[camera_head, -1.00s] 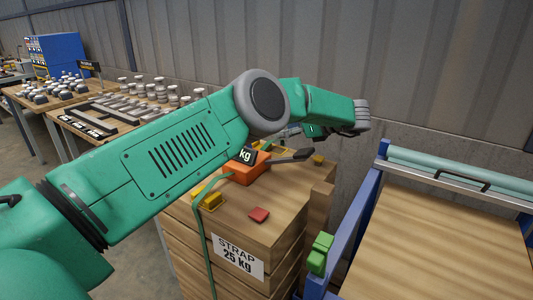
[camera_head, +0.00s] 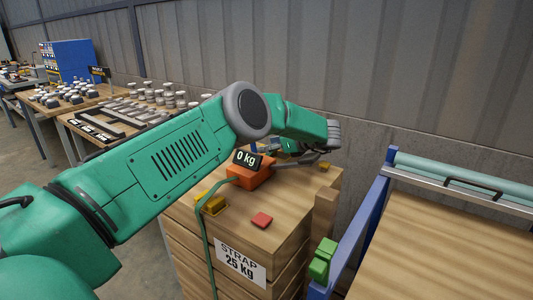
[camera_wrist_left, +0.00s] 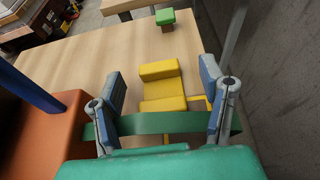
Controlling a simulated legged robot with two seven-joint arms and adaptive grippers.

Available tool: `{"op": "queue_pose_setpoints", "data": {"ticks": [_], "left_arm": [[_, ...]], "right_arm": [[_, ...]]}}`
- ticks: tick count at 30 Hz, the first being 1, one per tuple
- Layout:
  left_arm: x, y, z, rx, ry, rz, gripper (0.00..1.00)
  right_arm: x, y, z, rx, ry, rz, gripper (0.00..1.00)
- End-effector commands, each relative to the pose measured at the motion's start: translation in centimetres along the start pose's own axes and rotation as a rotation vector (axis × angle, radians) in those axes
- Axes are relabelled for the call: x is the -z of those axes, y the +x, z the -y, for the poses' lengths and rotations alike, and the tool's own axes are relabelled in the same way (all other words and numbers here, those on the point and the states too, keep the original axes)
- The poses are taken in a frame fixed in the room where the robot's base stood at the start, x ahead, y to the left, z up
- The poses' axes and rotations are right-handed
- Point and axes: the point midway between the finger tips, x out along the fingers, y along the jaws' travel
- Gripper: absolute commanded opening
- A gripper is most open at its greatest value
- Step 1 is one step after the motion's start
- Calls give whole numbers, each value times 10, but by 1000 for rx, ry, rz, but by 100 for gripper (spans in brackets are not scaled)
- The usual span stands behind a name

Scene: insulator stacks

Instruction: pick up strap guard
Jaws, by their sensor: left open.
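Yellow strap guards sit on the wooden crate (camera_head: 290,205). One guard (camera_head: 212,205) is at the near left edge, by the green strap (camera_head: 207,245). A small yellow piece (camera_head: 324,167) is at the far right corner. In the left wrist view, a yellow stepped guard (camera_wrist_left: 163,85) lies on the wood between and beyond the fingertips of my left gripper (camera_wrist_left: 162,82). That gripper is open, and the green strap (camera_wrist_left: 165,122) crosses between its fingers. In the head view, my arm partly hides the left gripper (camera_head: 292,148). The right gripper is not in view.
An orange tensioner (camera_head: 250,178) with a "0 kg" display (camera_head: 247,159) and a dark lever stands on the crate. A red block (camera_head: 262,220) lies nearby. A blue-framed bench (camera_head: 440,245) with green blocks (camera_head: 321,260) is at right; a wall is behind.

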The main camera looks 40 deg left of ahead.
Motion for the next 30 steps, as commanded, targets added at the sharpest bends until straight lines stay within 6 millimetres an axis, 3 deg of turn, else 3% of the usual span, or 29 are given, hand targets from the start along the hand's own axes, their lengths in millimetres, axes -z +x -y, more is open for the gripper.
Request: {"op": "queue_pose_setpoints", "data": {"ticks": [6, 13, 17, 21, 30], "left_arm": [[3, 34, -1, -2, -1, -2, 64], [3, 36, -1, -1, -1, -3, 64], [3, 35, -1, -1, 0, -3, 18], [3, 34, -1, -1, 0, -2, 13], [-6, 32, -1, -1, -2, -4, 13]], "right_arm": [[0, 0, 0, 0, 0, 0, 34], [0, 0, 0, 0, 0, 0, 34], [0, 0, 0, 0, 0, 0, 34], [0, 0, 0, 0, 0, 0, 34], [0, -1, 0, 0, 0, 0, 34]]}}
